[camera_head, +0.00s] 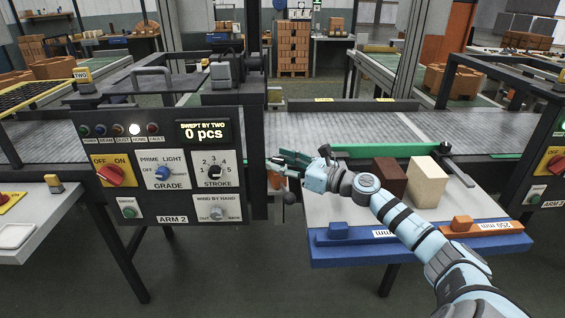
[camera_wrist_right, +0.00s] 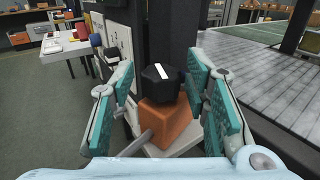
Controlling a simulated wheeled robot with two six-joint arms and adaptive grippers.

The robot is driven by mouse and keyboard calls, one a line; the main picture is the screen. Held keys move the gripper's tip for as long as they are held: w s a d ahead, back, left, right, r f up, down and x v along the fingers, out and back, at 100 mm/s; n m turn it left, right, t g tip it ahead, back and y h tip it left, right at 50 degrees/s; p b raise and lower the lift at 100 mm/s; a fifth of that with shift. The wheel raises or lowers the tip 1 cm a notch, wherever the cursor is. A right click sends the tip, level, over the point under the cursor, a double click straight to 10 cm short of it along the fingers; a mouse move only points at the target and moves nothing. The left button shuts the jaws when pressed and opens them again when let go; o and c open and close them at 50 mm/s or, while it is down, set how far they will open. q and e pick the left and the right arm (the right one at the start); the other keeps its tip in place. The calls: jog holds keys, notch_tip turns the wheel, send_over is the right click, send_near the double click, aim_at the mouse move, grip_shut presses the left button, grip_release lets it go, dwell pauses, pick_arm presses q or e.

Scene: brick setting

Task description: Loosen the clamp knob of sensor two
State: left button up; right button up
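A black faceted knob (camera_wrist_right: 160,84) with a white stripe sits on an orange block (camera_wrist_right: 168,126) in the right wrist view. The orange block also shows in the head view (camera_head: 274,181), beside the right edge of the ARM 2 panel; the knob there is hard to make out behind the gripper. My right gripper (camera_wrist_right: 162,92) is open, its teal finger pads on either side of the knob, with visible gaps to it. In the head view my right gripper (camera_head: 283,163) reaches left to the dark post by the panel. My left gripper is not in view.
The ARM 2 panel (camera_head: 160,206) with its knobs and a "0 pcs" display stands left of the gripper. A brown block (camera_head: 390,178) and a cream block (camera_head: 427,181) stand on the table behind my right arm. A conveyor (camera_head: 330,124) runs behind.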

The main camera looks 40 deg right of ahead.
aim_at(283, 161)
jog(key=shift+r, duration=0.15)
notch_tip(283, 161, up, 10)
jog(key=shift+f, duration=0.1)
dwell(0.3)
